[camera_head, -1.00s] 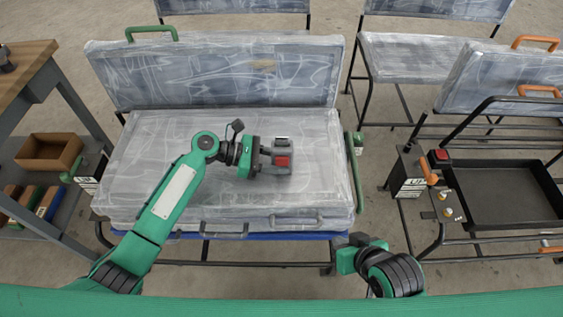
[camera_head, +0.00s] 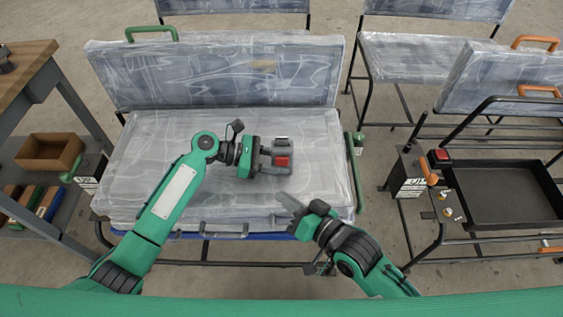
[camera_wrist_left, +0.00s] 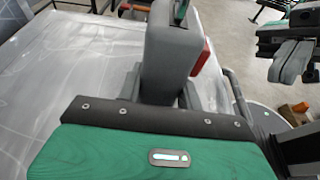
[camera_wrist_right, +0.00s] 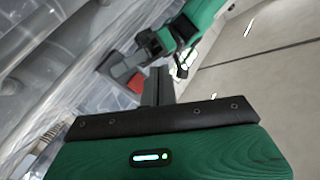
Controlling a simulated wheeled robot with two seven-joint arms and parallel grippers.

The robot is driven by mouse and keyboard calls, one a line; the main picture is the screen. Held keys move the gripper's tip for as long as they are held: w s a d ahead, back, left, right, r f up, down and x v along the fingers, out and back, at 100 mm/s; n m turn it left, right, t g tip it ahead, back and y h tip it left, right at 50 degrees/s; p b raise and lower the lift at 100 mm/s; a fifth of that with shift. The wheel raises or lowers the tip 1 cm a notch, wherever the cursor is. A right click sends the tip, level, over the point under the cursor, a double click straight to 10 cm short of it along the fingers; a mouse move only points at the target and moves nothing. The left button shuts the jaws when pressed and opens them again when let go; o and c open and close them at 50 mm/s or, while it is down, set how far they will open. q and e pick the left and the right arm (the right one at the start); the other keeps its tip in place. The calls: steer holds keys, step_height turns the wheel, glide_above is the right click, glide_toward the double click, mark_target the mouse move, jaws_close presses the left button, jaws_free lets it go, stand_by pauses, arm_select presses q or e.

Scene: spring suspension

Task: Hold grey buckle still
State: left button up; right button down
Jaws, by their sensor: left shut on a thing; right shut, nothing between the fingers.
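The grey buckle (camera_head: 282,156) has a red button and sits above the plastic-wrapped seat cushion. My left gripper (camera_head: 264,158) is shut on it from the left side. In the left wrist view the buckle (camera_wrist_left: 172,50) stands between the fingers, with its red part at the right. My right gripper (camera_head: 290,202) is shut and empty, below and near the buckle over the cushion's front edge. In the right wrist view the closed fingers (camera_wrist_right: 158,86) point toward the buckle (camera_wrist_right: 128,78) and my left gripper beyond it. Whether the buckle touches the cushion is unclear.
The wrapped seat cushion (camera_head: 150,150) lies under both grippers, with a wrapped backrest (camera_head: 200,75) behind. A workbench with bins (camera_head: 50,152) stands at left. A black tray (camera_head: 500,195) on a frame is at right.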

mark_target(276, 163)
steer(key=shift+w, duration=3.35)
steer(key=shift+w, duration=0.4)
steer(key=shift+w, duration=0.25)
steer(key=shift+s, duration=0.7)
steer(key=shift+s, duration=0.1)
steer(key=s, duration=0.5)
steer(key=shift+s, duration=0.4)
